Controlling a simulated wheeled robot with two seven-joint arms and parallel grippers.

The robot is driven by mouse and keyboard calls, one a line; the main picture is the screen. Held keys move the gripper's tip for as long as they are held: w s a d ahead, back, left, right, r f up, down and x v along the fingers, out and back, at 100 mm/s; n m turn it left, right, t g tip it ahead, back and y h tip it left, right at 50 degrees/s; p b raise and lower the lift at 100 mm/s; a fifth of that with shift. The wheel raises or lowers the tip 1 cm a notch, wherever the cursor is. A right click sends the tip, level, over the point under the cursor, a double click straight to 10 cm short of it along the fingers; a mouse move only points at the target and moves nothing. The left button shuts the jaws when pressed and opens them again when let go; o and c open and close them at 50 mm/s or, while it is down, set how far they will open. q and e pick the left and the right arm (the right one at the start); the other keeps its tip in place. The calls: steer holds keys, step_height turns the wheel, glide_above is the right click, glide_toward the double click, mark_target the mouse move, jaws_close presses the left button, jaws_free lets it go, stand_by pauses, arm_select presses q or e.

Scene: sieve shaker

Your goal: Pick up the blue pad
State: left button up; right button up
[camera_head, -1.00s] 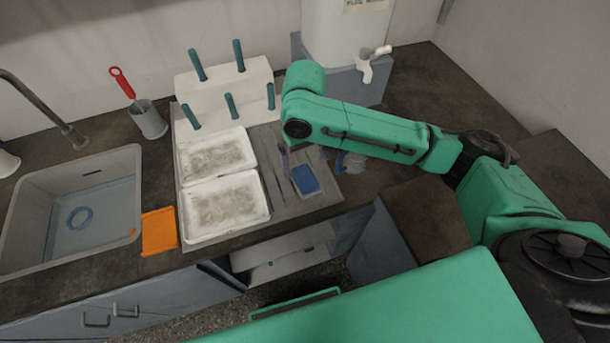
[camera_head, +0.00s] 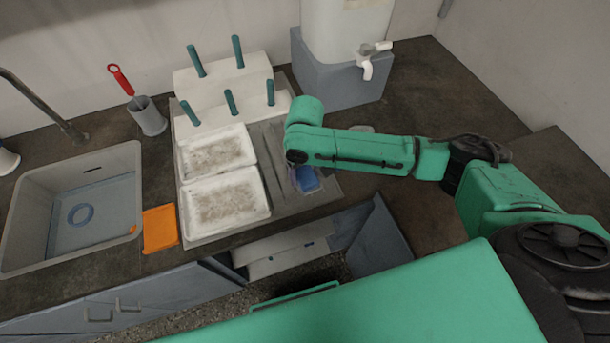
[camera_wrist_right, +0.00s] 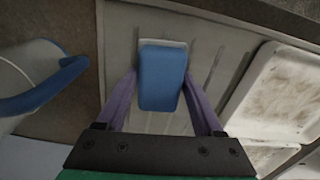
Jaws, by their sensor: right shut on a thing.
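The blue pad (camera_head: 308,180) lies at the right end of the grey board, partly behind my right gripper (camera_head: 296,176). In the right wrist view the pad (camera_wrist_right: 162,88) sits between the two purple fingers of my right gripper (camera_wrist_right: 160,80), over a pale patch on the board. The gripper is shut on the pad. Whether the pad is lifted off the board cannot be told. My left gripper is not in view.
Two white trays (camera_head: 238,178) with brown residue stand left of the pad. A pale round vessel with a blue handle (camera_wrist_right: 45,92) is close by in the wrist view. Behind are a white rack (camera_head: 228,86) with teal pegs and a tank with a tap (camera_head: 367,66).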

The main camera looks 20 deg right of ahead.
mark_target(305, 173)
step_height(305, 173, up, 20)
stand_by(0.4)
